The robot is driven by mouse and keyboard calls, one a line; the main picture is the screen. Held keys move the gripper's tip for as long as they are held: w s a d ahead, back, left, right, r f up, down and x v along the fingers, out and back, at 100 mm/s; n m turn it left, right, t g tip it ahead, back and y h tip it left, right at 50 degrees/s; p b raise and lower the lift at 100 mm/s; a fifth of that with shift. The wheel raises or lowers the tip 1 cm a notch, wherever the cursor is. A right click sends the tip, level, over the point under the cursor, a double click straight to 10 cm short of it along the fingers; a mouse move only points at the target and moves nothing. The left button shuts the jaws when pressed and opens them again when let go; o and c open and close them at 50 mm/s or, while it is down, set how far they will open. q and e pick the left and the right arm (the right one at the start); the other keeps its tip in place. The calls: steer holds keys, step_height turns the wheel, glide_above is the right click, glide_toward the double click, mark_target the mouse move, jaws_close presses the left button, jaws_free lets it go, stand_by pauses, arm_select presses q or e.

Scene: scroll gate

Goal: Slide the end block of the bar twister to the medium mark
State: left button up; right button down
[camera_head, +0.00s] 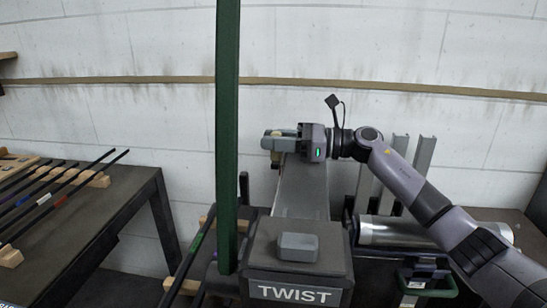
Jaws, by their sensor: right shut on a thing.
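The bar twister has a dark housing (258,270) marked TWIST at the front and a long grey bed (302,190) running back towards the wall. My right gripper (276,141) reaches in from the right over the far end of the bed, its fingers pointing left. It is shut on the end block there, which the gripper mostly hides. I cannot make out the medium mark. My left gripper is not in view.
A green upright post (228,120) stands just left of the twister. A dark table (125,190) at the left holds several black rods on wooden racks. A grey block (297,247) sits on the housing.

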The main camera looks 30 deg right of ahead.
steer(key=shift+w+d, duration=0.45)
steer(key=shift+w, duration=0.1)
steer(key=c, duration=0.9)
jaws_free()
steer(key=shift+s+d, duration=0.1)
steer(key=b+v, duration=0.2)
steer(key=v, duration=0.4)
steer(key=shift+f, duration=0.1)
steer(key=shift+s+d, duration=0.3)
steer(key=shift+d, duration=0.05)
